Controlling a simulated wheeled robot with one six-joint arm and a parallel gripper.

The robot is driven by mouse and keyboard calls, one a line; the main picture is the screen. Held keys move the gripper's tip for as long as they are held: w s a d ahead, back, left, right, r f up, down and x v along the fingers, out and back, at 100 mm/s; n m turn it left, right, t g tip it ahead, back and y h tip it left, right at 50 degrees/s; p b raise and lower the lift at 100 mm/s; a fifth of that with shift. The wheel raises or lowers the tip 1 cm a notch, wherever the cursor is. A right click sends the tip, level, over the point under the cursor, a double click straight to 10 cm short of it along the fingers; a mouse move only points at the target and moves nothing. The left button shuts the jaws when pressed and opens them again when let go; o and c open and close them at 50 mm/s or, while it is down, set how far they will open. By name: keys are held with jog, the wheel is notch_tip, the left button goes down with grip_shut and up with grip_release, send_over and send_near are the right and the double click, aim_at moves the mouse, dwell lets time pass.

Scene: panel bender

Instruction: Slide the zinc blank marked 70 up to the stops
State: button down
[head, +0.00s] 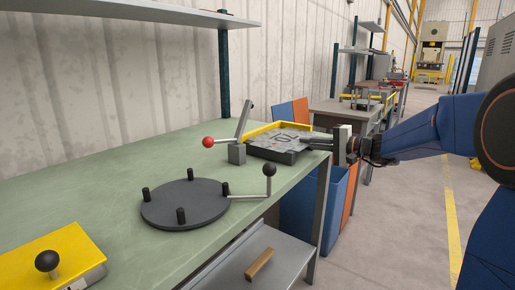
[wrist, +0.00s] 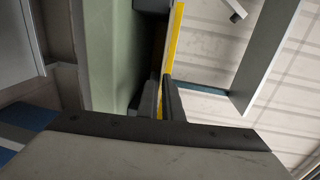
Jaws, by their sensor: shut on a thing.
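The zinc blank marked 70 (head: 283,138) is a thin grey sheet with dark digits, lying flat on the dark bed of the bender (head: 274,153) in the head view. A yellow edge (head: 268,127) runs along the far side of the bed.
A lever with a red ball (head: 208,142) stands left of the bed. A dark round plate with pegs (head: 186,204) and a black-knobbed crank (head: 269,169) are in front. A yellow block (head: 52,262) sits near left on the green bench (head: 110,189).

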jog(key=shift+f, duration=0.35)
jog(key=c, duration=1.8)
grip_release()
jog(key=shift+w+d, duration=0.1)
jog(key=shift+w, duration=0.1)
jog(key=shift+c, duration=0.2)
jog(key=shift+r, duration=0.1)
jog(key=shift+s+r, duration=0.1)
